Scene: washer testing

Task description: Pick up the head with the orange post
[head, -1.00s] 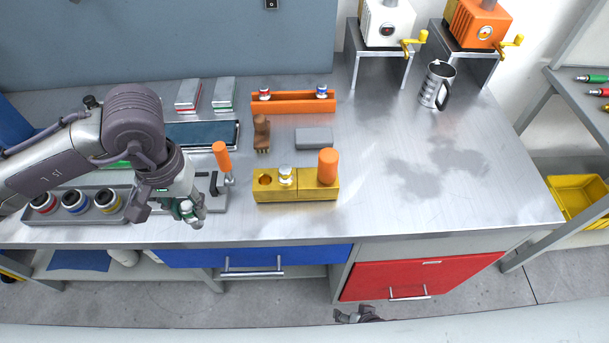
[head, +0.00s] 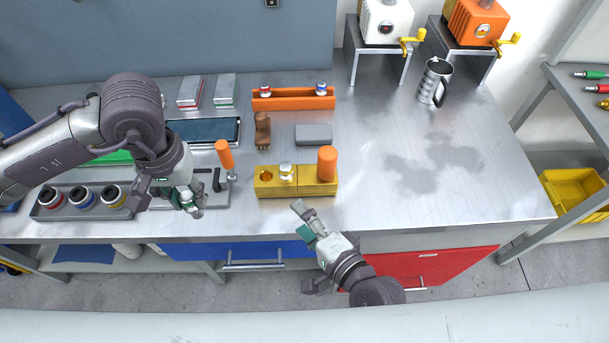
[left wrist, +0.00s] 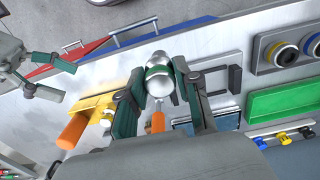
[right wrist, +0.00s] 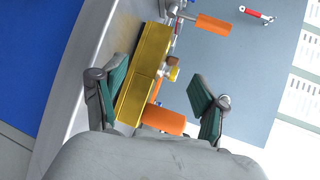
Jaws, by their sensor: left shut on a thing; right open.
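The yellow block (head: 265,189) stands at the table's front middle. An orange post (head: 327,160) rises from its right end, a silver piece (head: 286,172) sits near its middle, and a hole (head: 266,177) is at its left. My right gripper (head: 304,220) is open and empty, just in front of the block. In the right wrist view the yellow block (right wrist: 146,72) and orange post (right wrist: 160,118) show between and beyond the fingers. My left gripper (head: 192,204) is shut on a silver piece with a green band (left wrist: 159,82), held near the clamp fixture.
The clamp fixture (head: 222,186) with an orange handle (head: 224,154) stands left of the block. A tray (head: 40,210) of ringed parts is further left. An orange rack (head: 290,103), brown piece (head: 262,130) and grey block (head: 313,134) lie behind.

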